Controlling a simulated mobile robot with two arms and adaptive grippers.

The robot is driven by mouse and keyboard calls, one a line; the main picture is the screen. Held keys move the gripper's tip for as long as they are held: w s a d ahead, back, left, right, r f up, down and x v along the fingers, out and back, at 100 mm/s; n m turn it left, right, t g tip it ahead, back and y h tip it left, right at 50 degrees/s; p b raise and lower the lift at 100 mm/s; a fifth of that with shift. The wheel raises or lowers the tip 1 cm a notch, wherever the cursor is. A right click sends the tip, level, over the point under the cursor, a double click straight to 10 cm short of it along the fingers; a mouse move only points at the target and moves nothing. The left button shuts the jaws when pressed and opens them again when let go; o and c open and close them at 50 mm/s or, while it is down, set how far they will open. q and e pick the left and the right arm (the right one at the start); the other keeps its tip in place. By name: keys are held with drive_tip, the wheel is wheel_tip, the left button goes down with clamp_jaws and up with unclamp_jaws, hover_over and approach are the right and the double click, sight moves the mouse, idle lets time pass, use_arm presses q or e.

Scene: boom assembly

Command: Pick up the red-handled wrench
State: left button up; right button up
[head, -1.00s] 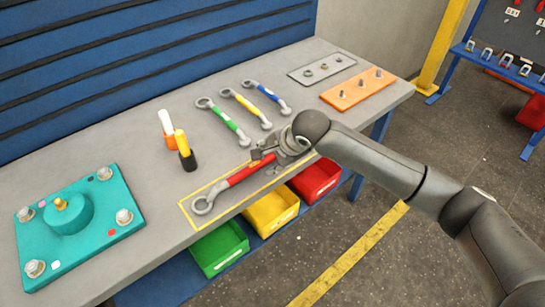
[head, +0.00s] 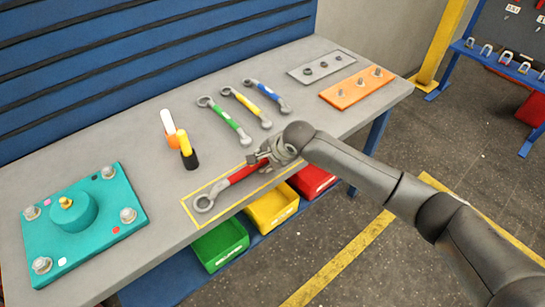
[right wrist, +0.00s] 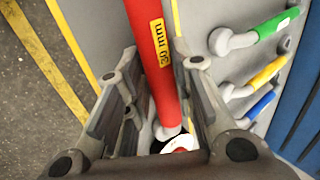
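The red-handled wrench (head: 238,178) lies inside the yellow outline on the workbench, its grey ring end at the left. My right gripper (head: 262,158) is down at the wrench's right part and hides that end in the head view. In the right wrist view, the red handle (right wrist: 153,60) with a "30 mm" label runs between the two fingers of the right gripper (right wrist: 155,52). The fingers stand apart on either side of the handle, with a narrow gap at the left one. My left gripper is not in view.
Green (head: 231,122), yellow (head: 246,107) and blue (head: 267,96) wrenches lie behind. An orange plate (head: 345,95) is at the right. Coloured bins (head: 220,246) sit below the bench's front edge.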

clamp_jaws()
drive_tip(key=shift+w+r, duration=0.1)
drive_tip(key=shift+r, duration=0.05)
drive_tip(key=shift+w+r, duration=0.1)
drive_tip(key=shift+r, duration=0.55)
drive_tip(key=s+d+r+b, duration=0.2)
drive_tip(key=s+r+b, duration=0.3)
drive_tip(key=s+r, duration=0.6)
drive_tip(key=s, duration=0.3)
drive_tip(key=shift+d+r+b, duration=0.25)
drive_tip(key=shift+r+b, duration=0.05)
drive_tip(key=shift+b, duration=0.05)
